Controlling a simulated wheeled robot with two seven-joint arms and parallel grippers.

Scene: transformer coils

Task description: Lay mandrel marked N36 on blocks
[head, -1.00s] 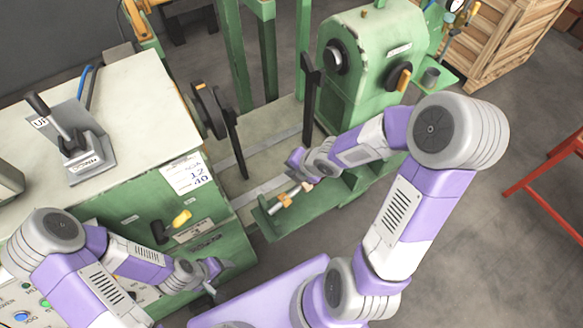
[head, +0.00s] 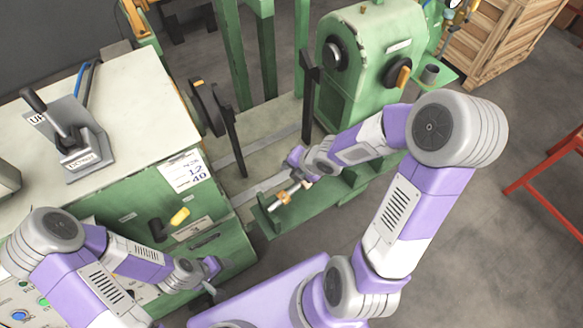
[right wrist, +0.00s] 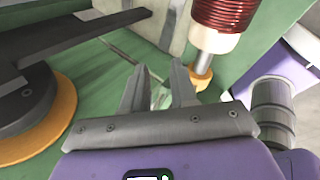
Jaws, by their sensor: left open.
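My right gripper (head: 302,181) is low over the front of the green machine, by an orange-and-metal piece (head: 283,197) on the green ledge. In the right wrist view its two grey fingers (right wrist: 158,80) are apart, with nothing clearly held between them. Just beyond them, to the upper right, is a dark red wound coil (right wrist: 222,12) with a cream end (right wrist: 213,39) above an orange-tan post (right wrist: 201,76). My left gripper (head: 210,280) is open and small in the head view, in front of the green cabinet. I cannot make out a mandrel marked N36 or blocks.
The green machine has a headstock (head: 360,65) and dark upright arms (head: 310,95). A pale-topped cabinet (head: 130,95) bears a lever tool (head: 75,145); a paper with numbers (head: 185,173) hangs on its front. A wooden crate (head: 495,40) and red stand (head: 550,175) are at right.

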